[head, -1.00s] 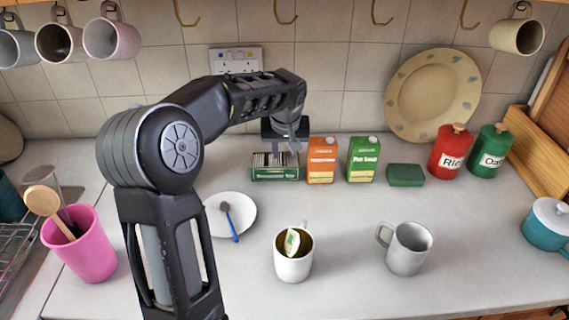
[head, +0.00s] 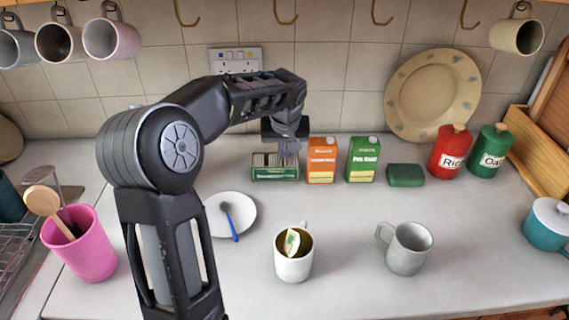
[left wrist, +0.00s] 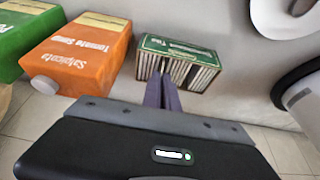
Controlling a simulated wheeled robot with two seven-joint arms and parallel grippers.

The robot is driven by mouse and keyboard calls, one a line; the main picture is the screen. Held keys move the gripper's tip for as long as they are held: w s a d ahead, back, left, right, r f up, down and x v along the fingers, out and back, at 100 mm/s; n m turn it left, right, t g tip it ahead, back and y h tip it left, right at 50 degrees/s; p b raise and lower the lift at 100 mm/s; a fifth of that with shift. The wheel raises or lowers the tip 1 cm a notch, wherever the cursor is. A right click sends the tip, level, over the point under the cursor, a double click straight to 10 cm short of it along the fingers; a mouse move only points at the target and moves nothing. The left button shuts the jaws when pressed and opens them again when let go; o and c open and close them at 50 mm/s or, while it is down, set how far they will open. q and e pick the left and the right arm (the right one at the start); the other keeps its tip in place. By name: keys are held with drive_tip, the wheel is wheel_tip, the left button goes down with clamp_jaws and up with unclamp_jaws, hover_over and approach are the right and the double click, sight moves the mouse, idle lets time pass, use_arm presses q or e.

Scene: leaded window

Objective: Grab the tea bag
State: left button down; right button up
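An open green box of tea bags (head: 275,174) stands on the counter near the wall. In the left wrist view the box (left wrist: 205,60) shows a row of upright tea bags (left wrist: 203,78) in pale sleeves. My left gripper (head: 288,158) points down over the right part of the box in the head view. In the left wrist view its fingers (left wrist: 163,82) are close together, with the tips at the tea bags. They look shut on one tea bag, which the fingers mostly hide. My right gripper is not in view.
An orange carton (head: 322,162) and a green carton (head: 363,160) stand right of the box. In front are a saucer with a spoon (head: 231,220), a white mug (head: 294,262) with a tea bag tag inside, and a grey mug (head: 408,250). The counter between is clear.

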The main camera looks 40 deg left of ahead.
sight(285, 158)
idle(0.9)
use_arm(q)
drive_tip(key=shift+s+d+r, duration=0.1)
drive_tip(key=shift+r, duration=0.1)
drive_tip(key=shift+r+b, duration=0.35)
wheel_tip(285, 158, up, 6)
drive_tip(key=shift+f+b, duration=0.2)
drive_tip(key=shift+b, duration=0.1)
drive_tip(key=s+d+b, duration=0.5)
drive_tip(key=s+d, duration=0.7)
drive_tip(key=s, duration=0.3)
drive_tip(key=shift+d+r, duration=0.15)
drive_tip(key=shift+d, duration=0.25)
